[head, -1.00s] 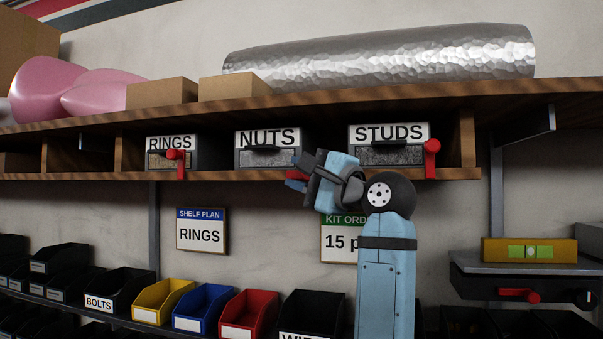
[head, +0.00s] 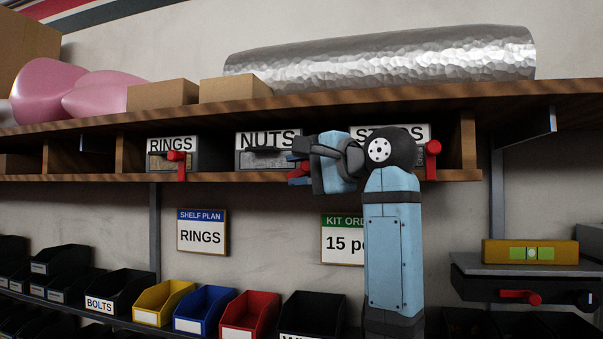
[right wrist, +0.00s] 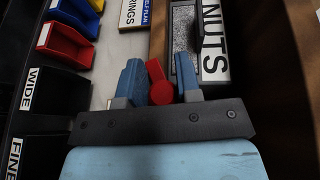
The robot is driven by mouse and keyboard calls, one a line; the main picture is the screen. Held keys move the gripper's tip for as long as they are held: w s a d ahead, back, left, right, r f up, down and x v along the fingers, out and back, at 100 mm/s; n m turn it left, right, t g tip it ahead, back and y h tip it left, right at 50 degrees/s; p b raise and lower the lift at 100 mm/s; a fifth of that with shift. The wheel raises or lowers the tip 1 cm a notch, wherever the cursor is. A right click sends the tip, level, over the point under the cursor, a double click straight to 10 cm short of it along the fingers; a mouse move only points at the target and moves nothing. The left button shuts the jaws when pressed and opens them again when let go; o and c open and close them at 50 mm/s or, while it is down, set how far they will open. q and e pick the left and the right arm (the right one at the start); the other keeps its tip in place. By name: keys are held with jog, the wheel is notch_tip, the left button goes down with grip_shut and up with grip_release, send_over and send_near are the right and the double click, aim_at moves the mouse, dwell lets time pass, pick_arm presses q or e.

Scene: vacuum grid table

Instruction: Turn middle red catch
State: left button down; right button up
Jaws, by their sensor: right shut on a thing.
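The middle drawer, marked NUTS (head: 267,141), stands in the shelf between the RINGS and STUDS drawers. Its red catch (right wrist: 159,86) is between the two blue fingers of my right gripper (right wrist: 159,80) in the right wrist view. The gripper is shut on it. The catch's lever lies roughly along the drawer front, pointing toward its left side. In the head view my right gripper (head: 297,162) is at the drawer's lower right corner and hides most of the catch. Only a bit of red shows there. My left gripper is out of view.
The RINGS drawer (head: 172,144) has a red catch (head: 177,168) hanging down. The STUDS drawer's catch (head: 432,160) also hangs down; my arm covers much of that drawer. The wooden shelf edge (head: 220,177) runs just below. Open bins (head: 205,307) stand lower down.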

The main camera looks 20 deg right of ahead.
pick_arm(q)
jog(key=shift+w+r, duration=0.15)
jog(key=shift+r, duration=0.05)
pick_arm(e)
jog(key=shift+r+n+g+h, duration=0.4)
jog(key=shift+r+g+h, duration=0.2)
jog(key=shift+g+h, duration=0.1)
jog(key=shift+a, duration=0.1)
jog(key=o, duration=0.8)
jog(key=shift+a+f, duration=0.1)
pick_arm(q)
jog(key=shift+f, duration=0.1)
pick_arm(e)
jog(key=shift+g, duration=0.3)
pick_arm(q)
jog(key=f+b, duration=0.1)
jog(key=b, duration=0.1)
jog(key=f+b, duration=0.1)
jog(key=b, duration=0.1)
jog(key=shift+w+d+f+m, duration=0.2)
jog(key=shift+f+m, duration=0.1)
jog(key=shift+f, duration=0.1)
pick_arm(e)
jog(key=v, duration=1.3)
jog(key=shift+s, duration=0.4)
